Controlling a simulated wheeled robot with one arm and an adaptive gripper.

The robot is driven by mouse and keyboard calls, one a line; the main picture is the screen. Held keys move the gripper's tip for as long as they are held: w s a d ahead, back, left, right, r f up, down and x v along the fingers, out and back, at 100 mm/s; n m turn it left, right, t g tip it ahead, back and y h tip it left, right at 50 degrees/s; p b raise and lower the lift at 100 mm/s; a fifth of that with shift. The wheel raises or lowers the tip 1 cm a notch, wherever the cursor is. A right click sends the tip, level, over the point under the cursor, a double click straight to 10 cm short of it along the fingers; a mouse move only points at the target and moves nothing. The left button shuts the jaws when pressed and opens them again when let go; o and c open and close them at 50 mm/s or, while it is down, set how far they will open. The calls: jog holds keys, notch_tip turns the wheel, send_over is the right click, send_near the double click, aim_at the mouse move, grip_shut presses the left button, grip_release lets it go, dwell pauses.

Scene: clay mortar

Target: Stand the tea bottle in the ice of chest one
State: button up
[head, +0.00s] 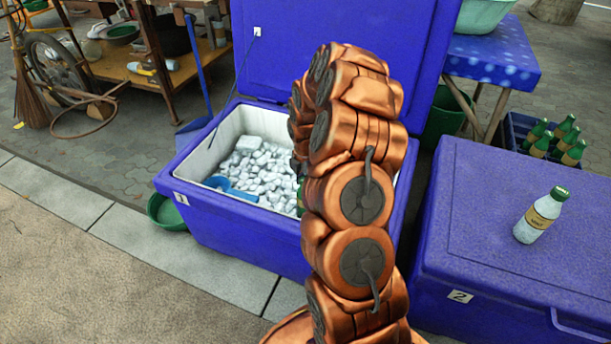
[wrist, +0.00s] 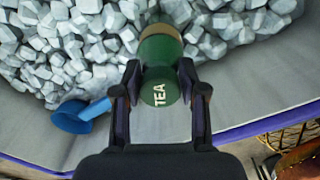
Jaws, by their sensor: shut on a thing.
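The green tea bottle (wrist: 160,55), marked TEA with a tan band, is between the fingers of my gripper (wrist: 158,82) in the wrist view. My gripper is shut on it. Its far end lies over the ice (wrist: 70,50); I cannot tell whether it touches. Chest one (head: 235,235), blue with a white lining and a "1" label, stands open at the middle left in the head view. Ice (head: 262,165) fills its bottom. In the head view my arm hides my gripper and nearly all of the bottle; a sliver of green shows beside the arm.
A blue scoop (head: 240,194) lies at the ice's left side in chest one. Chest two (head: 500,245), closed, stands to the right with a pale, green-capped bottle (head: 540,217) on its lid. A crate of green bottles (head: 513,130) is behind. The raised lid (head: 275,60) backs chest one.

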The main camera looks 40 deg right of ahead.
jog(key=shift+f, duration=2.1)
jog(key=shift+d+p, duration=0.1)
jog(key=shift+p, duration=0.35)
jog(key=shift+f, duration=0.55)
jog(key=o, duration=1.7)
notch_tip(320, 180, up, 27)
jog(key=p, duration=1.2)
dwell(0.8)
